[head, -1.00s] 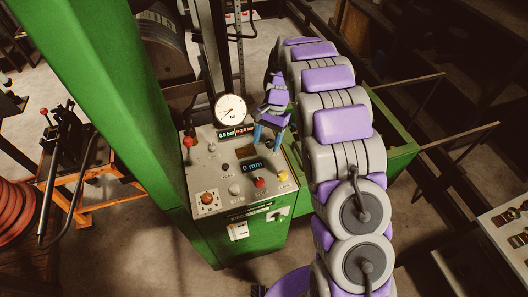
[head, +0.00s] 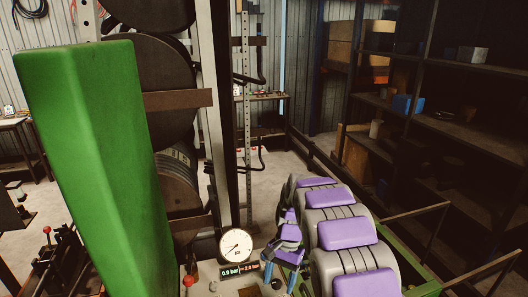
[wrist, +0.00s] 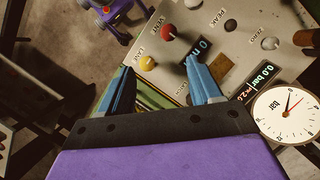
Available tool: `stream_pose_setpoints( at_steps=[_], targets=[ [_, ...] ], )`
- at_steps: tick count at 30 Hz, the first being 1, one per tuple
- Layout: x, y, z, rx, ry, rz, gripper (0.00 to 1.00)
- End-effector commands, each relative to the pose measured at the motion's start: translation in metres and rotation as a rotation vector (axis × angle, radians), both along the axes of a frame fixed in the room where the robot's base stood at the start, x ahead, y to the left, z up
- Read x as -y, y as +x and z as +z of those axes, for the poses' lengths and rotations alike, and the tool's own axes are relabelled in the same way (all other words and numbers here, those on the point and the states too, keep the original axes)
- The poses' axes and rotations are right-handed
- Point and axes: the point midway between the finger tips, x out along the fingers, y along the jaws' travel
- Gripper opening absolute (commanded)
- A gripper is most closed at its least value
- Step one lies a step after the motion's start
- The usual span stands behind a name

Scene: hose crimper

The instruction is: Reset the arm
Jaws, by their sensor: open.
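My gripper (head: 284,262) has blue fingers and hovers over the right part of the crimper's control panel, just right of the round pressure gauge (head: 235,246). In the wrist view my gripper (wrist: 159,76) is open, its two fingers spread with nothing between them. The gauge (wrist: 288,113) shows at the right. I cannot tell whether a fingertip touches the panel. My grey and purple arm stretches forward at the lower right of the head view.
A green post (head: 90,150) stands close at left. Dark round machine parts (head: 165,85) and a steel upright (head: 212,110) rise behind the panel. Shelves (head: 440,115) with boxes line the right. Open floor (head: 255,185) lies behind the machine.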

Motion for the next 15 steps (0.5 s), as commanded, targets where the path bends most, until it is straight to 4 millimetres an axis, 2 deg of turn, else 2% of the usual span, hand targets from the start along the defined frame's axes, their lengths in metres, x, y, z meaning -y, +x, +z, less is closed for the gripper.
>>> stream_pose_setpoints(
  at_steps=[6, 15],
  targets=[
    [0.023, -0.047, 0.033, 0.042, -0.015, 0.059, 0.64],
    [0.048, -0.123, 0.064, 0.09, -0.03, 0.152, 0.64]
  ],
)
